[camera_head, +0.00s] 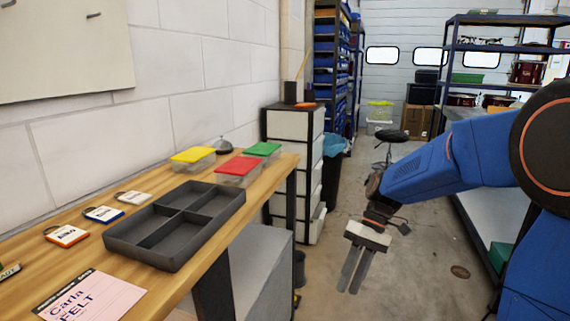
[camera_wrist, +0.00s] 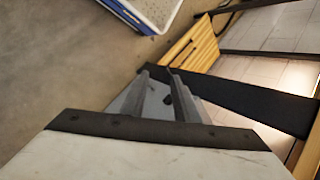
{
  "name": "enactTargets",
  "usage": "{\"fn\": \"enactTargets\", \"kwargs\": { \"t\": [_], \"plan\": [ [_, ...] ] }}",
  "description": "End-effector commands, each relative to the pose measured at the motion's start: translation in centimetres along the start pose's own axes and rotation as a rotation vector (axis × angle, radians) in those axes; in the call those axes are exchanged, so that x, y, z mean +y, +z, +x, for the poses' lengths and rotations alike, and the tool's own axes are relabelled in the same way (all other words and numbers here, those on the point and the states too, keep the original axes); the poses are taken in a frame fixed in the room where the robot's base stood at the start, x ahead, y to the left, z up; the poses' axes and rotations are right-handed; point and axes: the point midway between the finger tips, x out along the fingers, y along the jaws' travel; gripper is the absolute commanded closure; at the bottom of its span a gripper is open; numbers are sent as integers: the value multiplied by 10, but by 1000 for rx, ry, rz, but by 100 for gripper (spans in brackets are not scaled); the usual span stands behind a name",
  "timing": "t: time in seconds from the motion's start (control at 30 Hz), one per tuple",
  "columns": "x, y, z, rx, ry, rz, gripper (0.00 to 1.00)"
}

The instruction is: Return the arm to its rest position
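My gripper (camera_head: 356,269) hangs at the end of my blue arm, over the open floor to the right of the bench in the head view. Its two grey fingers point downward and stand apart, with a narrow gap and nothing held between them. In the wrist view the fingers (camera_wrist: 160,80) are also apart and empty, with grey and dark surfaces behind them. The gripper touches nothing that I can see.
The wooden bench (camera_head: 75,262) at left bears a black divided tray (camera_head: 183,258), tags, a pink card (camera_head: 92,298) and lidded boxes (camera_head: 193,157). Shelving (camera_head: 492,47) is at right.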

Motion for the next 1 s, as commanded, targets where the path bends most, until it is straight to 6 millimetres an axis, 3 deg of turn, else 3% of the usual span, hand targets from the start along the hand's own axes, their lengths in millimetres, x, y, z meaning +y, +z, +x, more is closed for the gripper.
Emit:
{"fn": "enactTargets", "kwargs": {
  "t": [0.4, 1.0],
  "plan": [
    [-7, 80, -16, 184, 228, 113, 72],
    [-1, 181, -17, 516, 492, 266, 72]
  ]
}}
